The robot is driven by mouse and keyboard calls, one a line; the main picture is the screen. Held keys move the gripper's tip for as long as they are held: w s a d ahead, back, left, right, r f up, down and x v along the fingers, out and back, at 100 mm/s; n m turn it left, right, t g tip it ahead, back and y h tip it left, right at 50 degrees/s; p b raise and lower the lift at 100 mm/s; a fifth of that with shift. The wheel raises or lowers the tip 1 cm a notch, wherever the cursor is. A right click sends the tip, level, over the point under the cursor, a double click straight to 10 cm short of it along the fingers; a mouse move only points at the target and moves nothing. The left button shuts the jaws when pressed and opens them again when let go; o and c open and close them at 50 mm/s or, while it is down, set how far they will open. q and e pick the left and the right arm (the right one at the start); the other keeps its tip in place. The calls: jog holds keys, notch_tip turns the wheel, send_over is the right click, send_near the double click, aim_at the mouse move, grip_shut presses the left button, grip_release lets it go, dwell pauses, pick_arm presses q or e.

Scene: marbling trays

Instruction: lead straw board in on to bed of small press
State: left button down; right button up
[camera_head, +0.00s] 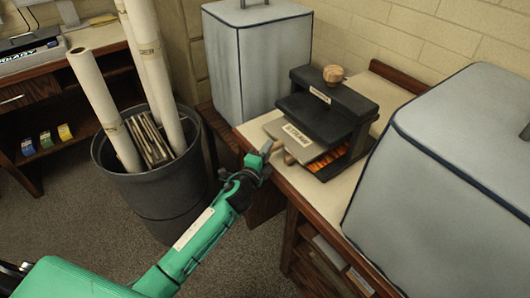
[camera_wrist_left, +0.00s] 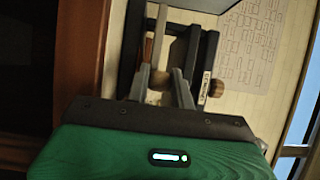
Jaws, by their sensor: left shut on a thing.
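The small press (camera_head: 345,105) is a black block with a round wooden knob on top, standing on the bench. The straw board (camera_head: 308,146) is a flat grey-tan piece with a pale label. It lies roughly level, its far part in the press's mouth and its near part sticking out. My left gripper (camera_head: 268,155) is at the board's near left edge, shut on a small tan part there. The wrist view shows the fingers (camera_wrist_left: 165,85) close together in front of the press; the fingers hide most of what they hold. My right gripper is not in view.
Grey covered boxes stand behind (camera_head: 270,60) and to the right (camera_head: 450,150) of the press, leaving little side room. A dark bin (camera_head: 165,190) with paper rolls stands left of the bench. Orange pieces (camera_head: 332,157) show low inside the press.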

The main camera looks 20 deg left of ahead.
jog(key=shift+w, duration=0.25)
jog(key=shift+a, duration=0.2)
pick_arm(q)
jog(key=shift+f+b, duration=0.4)
jog(key=shift+b, duration=0.05)
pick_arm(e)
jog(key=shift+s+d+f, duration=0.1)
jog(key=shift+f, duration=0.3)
pick_arm(q)
jog(key=c, duration=1.3)
grip_release()
jog(key=shift+s+a, duration=0.1)
jog(key=shift+o, duration=0.9)
jog(key=shift+f, duration=0.15)
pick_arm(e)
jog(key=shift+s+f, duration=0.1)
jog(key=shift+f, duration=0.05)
